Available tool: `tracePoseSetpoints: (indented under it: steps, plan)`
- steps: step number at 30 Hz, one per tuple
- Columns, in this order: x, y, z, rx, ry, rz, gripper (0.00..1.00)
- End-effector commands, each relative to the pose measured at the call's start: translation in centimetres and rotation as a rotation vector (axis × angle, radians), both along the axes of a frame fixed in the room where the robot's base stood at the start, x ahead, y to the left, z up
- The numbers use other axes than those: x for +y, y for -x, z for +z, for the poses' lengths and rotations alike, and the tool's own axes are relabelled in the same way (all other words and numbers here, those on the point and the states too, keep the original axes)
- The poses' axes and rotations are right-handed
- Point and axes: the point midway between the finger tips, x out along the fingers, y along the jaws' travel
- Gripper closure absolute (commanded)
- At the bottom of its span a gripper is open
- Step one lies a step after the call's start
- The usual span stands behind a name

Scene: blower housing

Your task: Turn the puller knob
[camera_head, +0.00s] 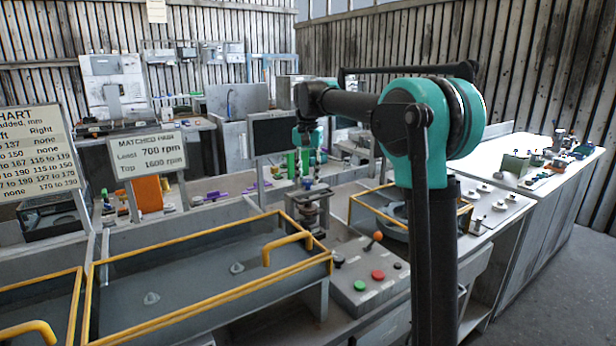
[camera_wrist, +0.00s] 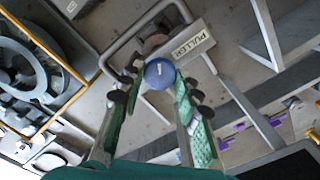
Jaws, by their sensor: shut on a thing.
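The puller knob (camera_wrist: 160,74) is round and blue with a short white mark on its top. In the wrist view it sits at the far end of my gripper (camera_wrist: 158,84), between the two fingertips, beside a plate lettered PULLER (camera_wrist: 190,43). My gripper is shut on the knob, its green pads on either side.
A yellow-railed tray (camera_head: 200,262) lies left of the stand. A control box (camera_head: 368,278) with red, green and black buttons and an orange-tipped lever stands in front. A dark screen (camera_head: 273,135) is behind my gripper. A white bench (camera_head: 540,170) runs at right.

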Motion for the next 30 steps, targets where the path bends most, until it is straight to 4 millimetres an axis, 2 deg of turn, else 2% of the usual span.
tracePoseSetpoints:
  steps: [9, 21, 22, 27, 30]
  plan:
    - [-0.01, -0.01, 0.01, 0.0, 0.0, -0.073, 0.96]
    - [-0.01, -0.01, 0.01, 0.0, 0.0, -0.078, 0.96]
    - [-0.01, -0.01, 0.01, 0.0, 0.0, -0.078, 0.66]
    - [-0.01, 0.0, 0.01, 0.0, 0.0, -0.078, 0.46]
    - [-0.01, 0.0, 0.0, 0.0, 0.0, -0.078, 0.46]
